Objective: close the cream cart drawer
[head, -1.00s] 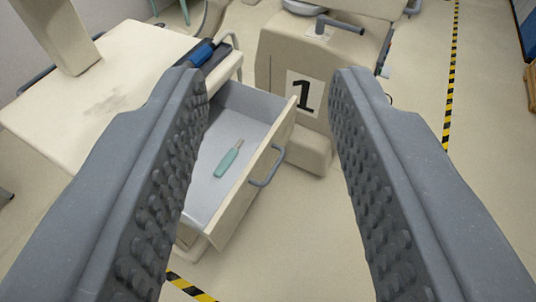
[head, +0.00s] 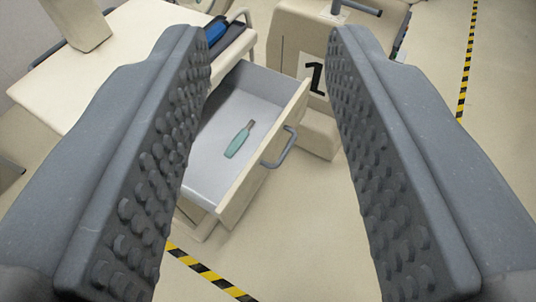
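The cream cart (head: 112,50) stands at the upper left. Its drawer (head: 262,152) is pulled out, with a cream front, a grey inside and a grey bar handle (head: 280,147) on the front. A teal-handled tool (head: 240,139) lies in the drawer. My gripper (head: 268,40) is open and empty, its two studded grey fingers wide apart in the foreground. The drawer and its handle show between the fingers. The left finger hides part of the cart and the drawer's left side. No contact with the handle shows.
A blue item (head: 214,30) lies in a dark tray on the cart top. Yellow-black tape (head: 208,272) marks the floor. The floor (head: 300,235) right of the drawer is clear.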

